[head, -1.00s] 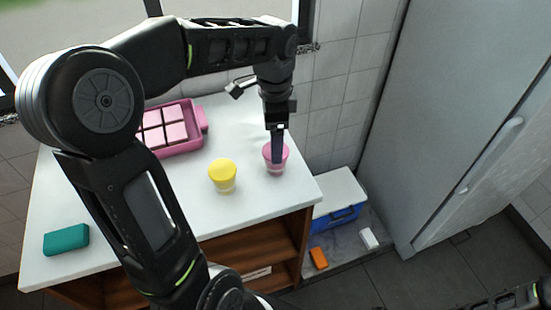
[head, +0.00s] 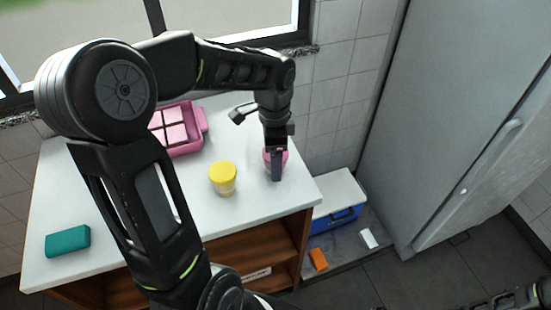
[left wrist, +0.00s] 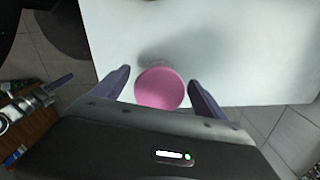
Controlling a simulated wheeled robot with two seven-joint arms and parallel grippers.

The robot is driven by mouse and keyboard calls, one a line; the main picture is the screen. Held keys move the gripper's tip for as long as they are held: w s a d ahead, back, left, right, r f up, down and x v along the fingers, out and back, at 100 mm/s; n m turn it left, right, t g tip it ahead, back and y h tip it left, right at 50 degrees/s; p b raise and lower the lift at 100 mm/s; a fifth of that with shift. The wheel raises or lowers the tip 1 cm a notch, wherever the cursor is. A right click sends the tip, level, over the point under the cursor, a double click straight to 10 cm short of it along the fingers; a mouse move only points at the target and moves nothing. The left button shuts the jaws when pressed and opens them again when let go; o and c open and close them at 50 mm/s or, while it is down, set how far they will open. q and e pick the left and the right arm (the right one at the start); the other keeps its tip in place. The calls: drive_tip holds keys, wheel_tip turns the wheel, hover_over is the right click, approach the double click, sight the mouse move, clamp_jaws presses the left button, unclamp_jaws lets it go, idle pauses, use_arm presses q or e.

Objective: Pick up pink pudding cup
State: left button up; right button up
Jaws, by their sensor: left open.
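The pink pudding cup (head: 285,157) stands on the white counter near its right end, partly hidden behind a finger of my left gripper (head: 277,172). In the left wrist view the round pink lid (left wrist: 160,88) lies between the two spread fingers of my left gripper (left wrist: 161,76). There is a gap on each side, so the gripper is open around the cup and not closed on it. A dark part of my right arm shows at the lower right edge of the head view; its jaw state is unclear.
A yellow-lidded cup (head: 223,177) stands just left of the pink one. A pink tray (head: 190,147) with pink blocks sits farther back, partly behind my arm. A teal block (head: 68,241) lies at the front left. A blue-and-white cooler (head: 340,199) stands on the floor at right.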

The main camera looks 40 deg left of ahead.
use_arm(q)
wheel_tip(320, 180, down, 2)
drive_tip(key=shift+f, duration=0.15)
drive_tip(key=shift+c, duration=0.4)
drive_tip(key=c, duration=1.5)
